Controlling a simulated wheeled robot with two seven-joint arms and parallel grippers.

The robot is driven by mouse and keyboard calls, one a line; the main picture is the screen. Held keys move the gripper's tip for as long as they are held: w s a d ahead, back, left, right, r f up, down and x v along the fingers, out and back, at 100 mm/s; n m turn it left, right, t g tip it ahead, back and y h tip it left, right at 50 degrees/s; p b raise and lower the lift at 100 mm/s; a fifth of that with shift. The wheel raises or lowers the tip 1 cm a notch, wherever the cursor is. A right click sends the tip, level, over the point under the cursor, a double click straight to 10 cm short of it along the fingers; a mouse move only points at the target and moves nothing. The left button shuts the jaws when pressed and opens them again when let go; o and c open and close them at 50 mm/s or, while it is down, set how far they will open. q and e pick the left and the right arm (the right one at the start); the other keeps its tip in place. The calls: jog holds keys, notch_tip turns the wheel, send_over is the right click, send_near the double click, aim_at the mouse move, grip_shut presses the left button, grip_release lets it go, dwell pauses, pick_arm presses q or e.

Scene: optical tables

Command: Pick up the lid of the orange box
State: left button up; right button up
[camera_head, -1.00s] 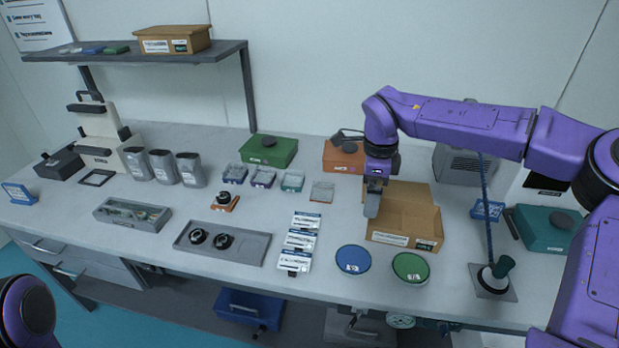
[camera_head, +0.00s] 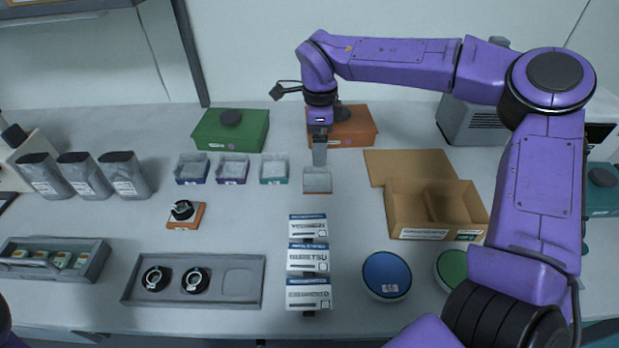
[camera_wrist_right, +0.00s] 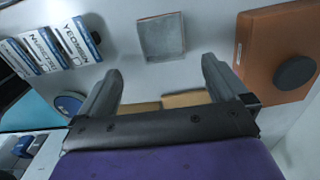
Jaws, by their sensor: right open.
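The orange box (camera_head: 354,130) stands at the back of the table with its lid on. Its round dark knob (camera_head: 342,113) is partly hidden behind my right arm in the head view. In the right wrist view the orange box (camera_wrist_right: 265,50) and its dark knob (camera_wrist_right: 295,72) are at the right. My right gripper (camera_head: 319,160) points down in front of the box's left part. In the right wrist view the gripper (camera_wrist_right: 158,78) is open and empty, with the knob outside its fingers. My left gripper is not in view.
A green box (camera_head: 231,131) stands left of the orange box. A small square tray (camera_head: 317,180) lies just below my right gripper. An open cardboard box (camera_head: 437,210) stands to the right. Small bins (camera_head: 232,168) are to the left.

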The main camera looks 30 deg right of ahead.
aim_at(317, 175)
notch_tip(317, 175, down, 10)
jog(key=shift+w+d+f+p, duration=0.1)
jog(key=shift+w+d+p, duration=0.05)
jog(key=shift+p, duration=0.8)
jog(key=shift+f, duration=0.35)
jog(key=c, duration=0.9)
